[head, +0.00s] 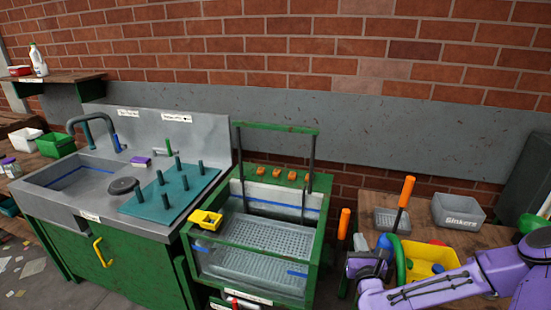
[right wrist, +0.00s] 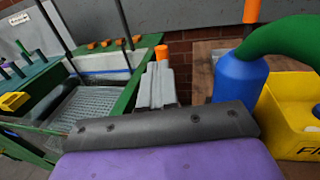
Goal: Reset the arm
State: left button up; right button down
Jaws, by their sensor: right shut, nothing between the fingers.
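My right arm comes in from the lower right in the head view. Its gripper (head: 361,244) is beside the right table, just right of the green-framed basin. In the right wrist view the grey fingers (right wrist: 159,84) are closed together with nothing between them. A blue bottle-like thing with a green curved part (right wrist: 240,78) stands close on their right, apart from the fingers. My left gripper is in neither view.
The green-framed basin (head: 322,215) has a yellow piece (head: 206,220) on its rim. A yellow bin (head: 447,259) and a grey "Sinkers" bin (head: 458,211) are on the right table. Upright orange-tipped rods (head: 404,193) rise near my gripper. A pegged teal board (head: 170,207) lies by the sink.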

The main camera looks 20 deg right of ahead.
jog(key=s+a+f+n+g+y+b, duration=0.1)
jog(key=s+a+f+n+g+y, duration=0.2)
jog(key=f+n, duration=0.6)
jog(key=s+a+f+n+g+y+b, duration=0.25)
jog(key=a+f+n, duration=0.25)
jog(key=n, duration=0.8)
jog(key=s+a+f+n+g+b, duration=0.1)
jog(key=s+a+f+n+g, duration=0.2)
jog(key=s+f+n, duration=0.3)
jog(key=s+a+f+n+g+b, duration=0.2)
jog(key=s+a+f+n+g, duration=0.2)
jog(key=s, duration=1)
notch_tip(320, 180, down, 6)
jog(key=a+n, duration=0.1)
jog(key=n, duration=0.2)
jog(key=shift+b, duration=0.3)
jog(key=shift+r, duration=0.1)
